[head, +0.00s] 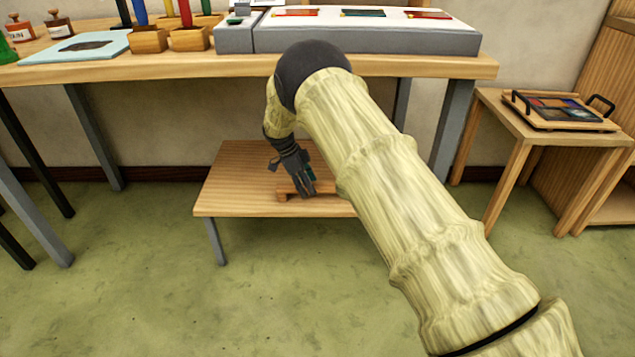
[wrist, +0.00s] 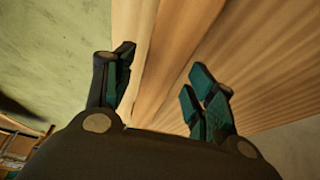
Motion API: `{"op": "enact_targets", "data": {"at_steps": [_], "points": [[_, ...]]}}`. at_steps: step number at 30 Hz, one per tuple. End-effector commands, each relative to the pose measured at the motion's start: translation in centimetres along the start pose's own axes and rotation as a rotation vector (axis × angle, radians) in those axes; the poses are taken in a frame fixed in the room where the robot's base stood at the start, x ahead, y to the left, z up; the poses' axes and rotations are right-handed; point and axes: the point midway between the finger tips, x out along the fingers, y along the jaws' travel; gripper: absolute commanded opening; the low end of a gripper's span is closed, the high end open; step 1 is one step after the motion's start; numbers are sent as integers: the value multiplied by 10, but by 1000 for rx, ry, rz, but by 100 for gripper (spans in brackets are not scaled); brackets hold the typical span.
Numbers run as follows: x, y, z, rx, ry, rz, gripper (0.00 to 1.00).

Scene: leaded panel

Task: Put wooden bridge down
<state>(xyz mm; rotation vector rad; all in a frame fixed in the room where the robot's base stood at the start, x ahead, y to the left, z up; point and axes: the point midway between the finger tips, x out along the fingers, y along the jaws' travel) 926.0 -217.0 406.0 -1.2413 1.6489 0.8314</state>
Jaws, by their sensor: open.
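The wooden bridge (head: 284,194) is a small brown wooden piece. It rests on the low wooden table (head: 236,178), near its front edge, partly hidden by my gripper and arm. My gripper (head: 308,192) points down at it from above. In the wrist view my gripper (wrist: 160,95) is open, with its dark green-padded fingers spread apart. Wooden surfaces fill the space between and beyond the fingers.
A workbench (head: 390,66) stands above and behind the low table, holding a grey-white light box (head: 370,42), pots and coloured rods. A side table (head: 500,112) at right carries a tray (head: 545,122) with a coloured panel. Bare green floor (head: 150,290) lies in front.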

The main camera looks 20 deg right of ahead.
Motion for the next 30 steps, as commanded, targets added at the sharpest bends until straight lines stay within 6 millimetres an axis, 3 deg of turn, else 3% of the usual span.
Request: {"op": "enact_targets", "data": {"at_steps": [6, 13, 30], "points": [[-18, -1, 38, -1, -1, -3, 56], [-28, -1, 66, 1, 0, -2, 56], [-32, -1, 74, 1, -1, -1, 56]]}}
